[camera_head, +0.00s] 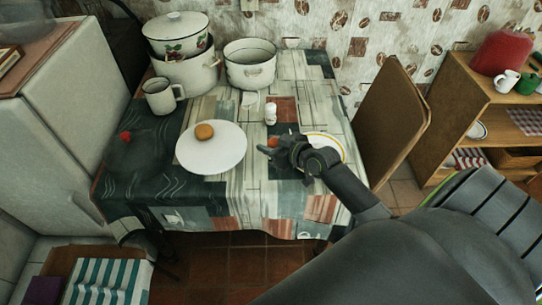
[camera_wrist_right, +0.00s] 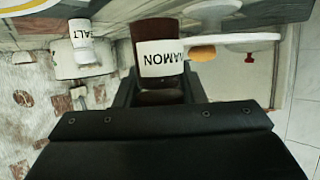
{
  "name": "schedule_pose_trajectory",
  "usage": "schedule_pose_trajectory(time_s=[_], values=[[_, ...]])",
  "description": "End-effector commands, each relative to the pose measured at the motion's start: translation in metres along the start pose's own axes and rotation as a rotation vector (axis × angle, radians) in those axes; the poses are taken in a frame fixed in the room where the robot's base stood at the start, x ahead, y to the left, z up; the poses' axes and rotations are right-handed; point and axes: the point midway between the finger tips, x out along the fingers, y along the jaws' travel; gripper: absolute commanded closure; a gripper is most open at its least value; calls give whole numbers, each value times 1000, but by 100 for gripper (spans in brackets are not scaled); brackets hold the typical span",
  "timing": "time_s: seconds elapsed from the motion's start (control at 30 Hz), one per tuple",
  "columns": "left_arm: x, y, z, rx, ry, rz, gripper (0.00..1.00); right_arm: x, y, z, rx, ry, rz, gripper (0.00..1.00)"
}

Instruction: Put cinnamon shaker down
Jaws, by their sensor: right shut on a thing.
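The cinnamon shaker (camera_wrist_right: 160,57) is a brown cylinder with a white label, part of its name readable upside down in the wrist view. My right gripper (camera_wrist_right: 158,95) is shut on it, one finger on each side. In the head view my right gripper (camera_head: 270,152) is low over the table (camera_head: 240,200), between the white plate (camera_head: 211,158) and the yellow-rimmed plate (camera_head: 338,142). I cannot tell whether the shaker's base touches the table. The salt shaker (camera_head: 271,113) stands behind the gripper; it also shows in the wrist view (camera_wrist_right: 80,40). My left gripper is not seen.
An orange-brown bun (camera_head: 204,131) lies on the white plate. A mug (camera_head: 162,96), a white pot (camera_head: 250,65) and stacked pots (camera_head: 185,72) stand at the back. A chair (camera_head: 393,120) is right of the table. Free tabletop lies in front of the gripper.

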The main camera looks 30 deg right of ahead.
Motion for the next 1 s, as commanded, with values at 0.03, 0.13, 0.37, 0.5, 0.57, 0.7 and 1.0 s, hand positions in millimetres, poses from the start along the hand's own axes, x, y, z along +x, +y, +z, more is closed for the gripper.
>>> schedule_pose_trajectory(time_s=[0.03, 0.13, 0.37, 0.5, 0.57, 0.7, 1.0], values=[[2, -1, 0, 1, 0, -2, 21, 3, 0, 7, 2, -1, 0, 88], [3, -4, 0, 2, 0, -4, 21, 6, 0, 14, 2, 0, -1, 88], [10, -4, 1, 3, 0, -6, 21, 18, -1, 42, 1, -1, -1, 88], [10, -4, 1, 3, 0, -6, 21, 19, 0, 46, -1, 2, -1, 88], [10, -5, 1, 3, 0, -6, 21, 19, 0, 45, -1, 2, -1, 88], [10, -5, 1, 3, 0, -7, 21, 19, 0, 46, -2, 2, -1, 88], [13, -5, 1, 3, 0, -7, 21, 20, 0, 48, -1, 0, -1, 42]])
